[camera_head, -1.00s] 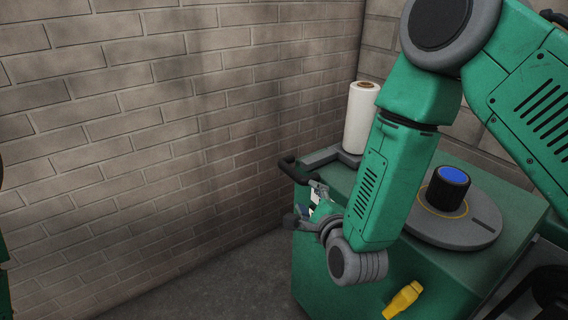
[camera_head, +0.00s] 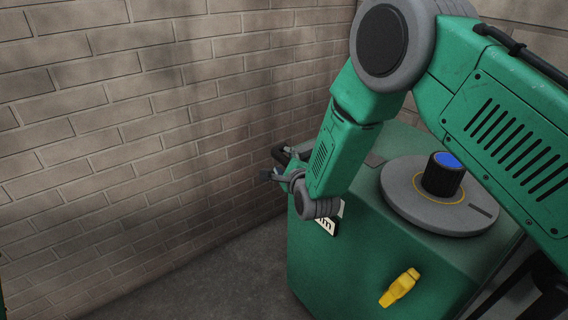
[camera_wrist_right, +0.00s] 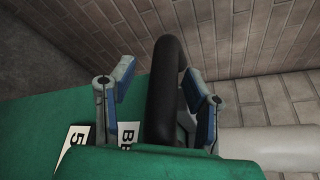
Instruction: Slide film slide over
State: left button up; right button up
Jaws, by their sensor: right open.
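The film slide's black handle (camera_head: 279,153) is at the back left corner of the green cabinet's top. In the right wrist view, the handle (camera_wrist_right: 163,88) stands between the two blue-padded fingers of my right gripper (camera_wrist_right: 161,100). The fingers are open, with a visible gap on each side of the handle. In the head view, my right gripper (camera_head: 272,176) is close to the handle, partly covered by my wrist. The white film roll (camera_wrist_right: 262,142) shows at the lower right of the wrist view; in the head view my arm hides it. My left gripper is out of view.
The green cabinet (camera_head: 380,262) carries a grey disc (camera_head: 405,196) with a black, blue-topped knob (camera_head: 442,176). A yellow handle (camera_head: 400,287) is on its front. A brick wall (camera_head: 130,150) runs close behind the handle. White labels (camera_wrist_right: 127,137) lie near the gripper.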

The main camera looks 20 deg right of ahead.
jog(key=shift+d, duration=0.2)
grip_shut()
jog(key=s+d+p, duration=0.2)
jog(key=s+d, duration=0.1)
jog(key=s, duration=0.5)
jog(key=shift+s+f+p, duration=0.2)
jog(key=shift+s+p, duration=0.1)
jog(key=shift+s, duration=0.05)
jog(key=shift+c, duration=1.2)
grip_release()
jog(key=shift+o, duration=1.2)
jog(key=shift+s+r, duration=0.15)
jog(key=shift+r, duration=0.05)
